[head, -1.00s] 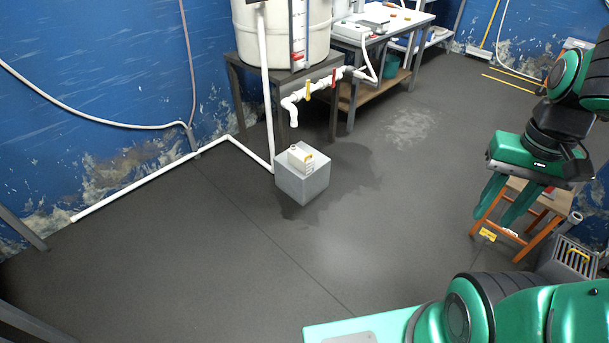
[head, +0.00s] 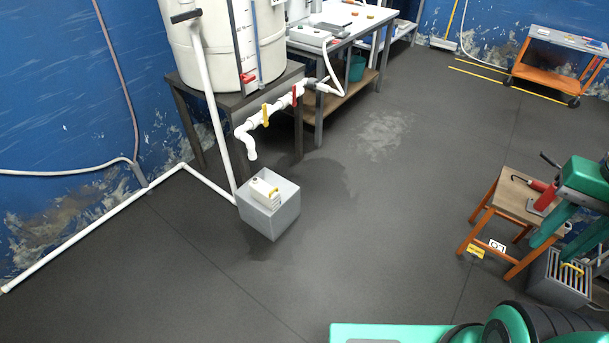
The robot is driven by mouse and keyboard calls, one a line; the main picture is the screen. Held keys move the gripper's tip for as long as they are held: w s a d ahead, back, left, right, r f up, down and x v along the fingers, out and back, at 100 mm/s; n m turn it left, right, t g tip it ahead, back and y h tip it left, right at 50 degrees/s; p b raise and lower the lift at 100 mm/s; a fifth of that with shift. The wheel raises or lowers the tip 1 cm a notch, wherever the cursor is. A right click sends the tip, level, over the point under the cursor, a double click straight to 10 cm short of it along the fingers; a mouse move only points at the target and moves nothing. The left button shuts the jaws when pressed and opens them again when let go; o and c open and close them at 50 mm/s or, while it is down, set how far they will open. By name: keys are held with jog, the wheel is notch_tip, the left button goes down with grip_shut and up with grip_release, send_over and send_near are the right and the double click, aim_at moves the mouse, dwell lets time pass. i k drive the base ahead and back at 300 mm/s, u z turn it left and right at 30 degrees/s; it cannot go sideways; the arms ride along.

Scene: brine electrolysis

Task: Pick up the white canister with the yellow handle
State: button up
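My gripper (head: 556,242) is at the right edge of the head view, partly cut off. Its two green fingers point down and stand apart with nothing seen between them. It is far to the right of the canister.
A white pipe outlet (head: 250,153) with yellow and red valve handles hangs just above and behind the box. A large white tank (head: 213,50) stands on a dark table. A wooden stool (head: 507,192) with a red tool is near my gripper. Open floor lies between.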

aim_at(269, 196)
jog(key=z, duration=0.1)
jog(key=i, duration=1.45)
jog(key=u, duration=0.3)
